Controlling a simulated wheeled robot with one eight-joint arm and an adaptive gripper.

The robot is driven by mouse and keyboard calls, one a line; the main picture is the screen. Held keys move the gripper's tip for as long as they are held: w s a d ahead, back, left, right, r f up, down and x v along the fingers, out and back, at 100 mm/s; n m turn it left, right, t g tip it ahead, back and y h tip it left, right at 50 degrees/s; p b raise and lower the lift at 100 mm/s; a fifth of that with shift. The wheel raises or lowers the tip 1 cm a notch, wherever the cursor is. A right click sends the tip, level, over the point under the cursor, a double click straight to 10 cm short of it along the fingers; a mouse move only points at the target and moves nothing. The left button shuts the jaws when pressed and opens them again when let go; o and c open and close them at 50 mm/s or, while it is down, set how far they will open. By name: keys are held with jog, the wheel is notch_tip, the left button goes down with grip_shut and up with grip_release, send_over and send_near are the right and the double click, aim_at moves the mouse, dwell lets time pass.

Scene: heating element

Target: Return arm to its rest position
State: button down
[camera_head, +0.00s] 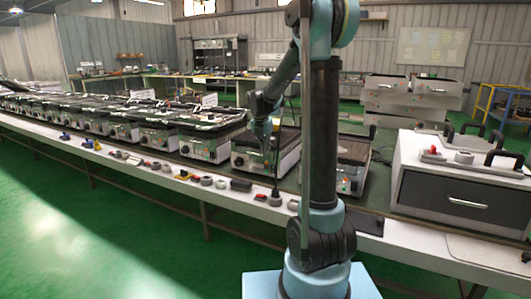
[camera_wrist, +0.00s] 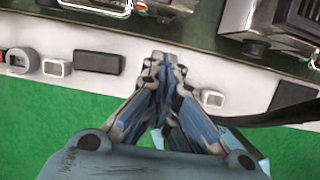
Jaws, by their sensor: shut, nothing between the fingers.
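My gripper (camera_wrist: 161,62) is shut and empty in the wrist view, its fingertips together over the white front strip of the bench (camera_wrist: 135,52). In the head view my arm bends over to the left and my gripper (camera_head: 275,188) points down at the bench's front edge, close to the small parts. A small light square part (camera_wrist: 212,98) lies to the right of the fingers, and a dark block (camera_wrist: 100,63) lies to their left. I cannot tell the exact height of the fingertips above the strip.
A row of heating units (camera_head: 205,140) stands along the bench behind the small parts. A grey cabinet (camera_head: 455,185) with dark handles stands on the right. A white square part (camera_wrist: 57,68) and a round-holed part (camera_wrist: 18,61) lie further left. Green floor (camera_head: 110,220) is clear in front.

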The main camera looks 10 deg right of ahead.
jog(key=s+d+r+m, duration=0.1)
jog(key=s+d+m, duration=0.2)
jog(key=s+m, duration=0.6)
jog(key=s+d+r+m, duration=0.1)
jog(key=s+d+m, duration=0.3)
jog(key=s, duration=0.9)
jog(key=s+f+m+y, duration=0.1)
jog(key=s+f+m, duration=0.4)
jog(key=s+m, duration=0.3)
jog(key=s+f+m, duration=0.4)
jog(key=s+m, duration=0.4)
jog(key=s, duration=0.3)
jog(key=shift+d+f+g+y, duration=0.3)
jog(key=shift+d+f+y, duration=0.05)
jog(key=shift+y, duration=0.05)
jog(key=shift+w+f, duration=0.2)
jog(key=shift+w, duration=0.25)
